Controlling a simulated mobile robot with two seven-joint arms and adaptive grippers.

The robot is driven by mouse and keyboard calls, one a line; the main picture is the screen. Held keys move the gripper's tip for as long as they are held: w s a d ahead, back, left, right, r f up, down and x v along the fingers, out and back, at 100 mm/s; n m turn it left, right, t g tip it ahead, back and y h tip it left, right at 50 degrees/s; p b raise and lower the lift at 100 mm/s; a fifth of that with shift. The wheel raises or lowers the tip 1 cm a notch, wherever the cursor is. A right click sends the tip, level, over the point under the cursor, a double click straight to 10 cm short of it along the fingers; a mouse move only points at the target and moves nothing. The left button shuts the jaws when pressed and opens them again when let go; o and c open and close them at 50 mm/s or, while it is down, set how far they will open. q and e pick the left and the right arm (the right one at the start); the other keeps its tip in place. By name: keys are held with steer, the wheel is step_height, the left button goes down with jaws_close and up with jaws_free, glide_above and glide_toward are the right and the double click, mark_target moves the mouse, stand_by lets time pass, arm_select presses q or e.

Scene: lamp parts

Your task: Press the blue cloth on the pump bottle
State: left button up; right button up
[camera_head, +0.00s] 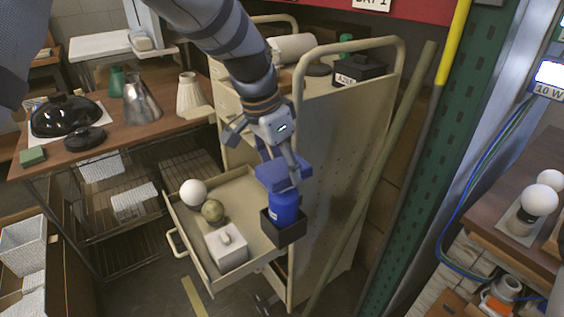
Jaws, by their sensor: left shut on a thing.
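My left gripper (276,162) comes down from the top and is shut on the blue cloth (284,178). The cloth sits at the top of the pump bottle (285,209), a blue bottle standing upright in a small black holder (284,234) at the drawer cart's front corner. The cloth and gripper hide the bottle's pump head. I cannot tell whether the cloth is pressed down on it or just touching. My right gripper is not in view.
An open cream drawer (185,222) left of the holder holds a white ball (193,193), a greenish ball (213,211) and a white box (226,248). The cart's side panel (340,165) stands close on the right. A wooden table (105,140) with lamp parts is at left.

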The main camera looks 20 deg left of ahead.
mark_target(282, 167)
arm_select(q)
steer(key=shift+f, duration=0.85)
stand_by(0.9)
step_height(282, 167, up, 5)
steer(key=shift+r+p, duration=0.1)
steer(key=shift+p, duration=0.4)
steer(key=shift+r, duration=1)
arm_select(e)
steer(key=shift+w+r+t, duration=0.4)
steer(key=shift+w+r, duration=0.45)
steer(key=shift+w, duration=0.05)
arm_select(q)
steer(key=shift+f, duration=0.1)
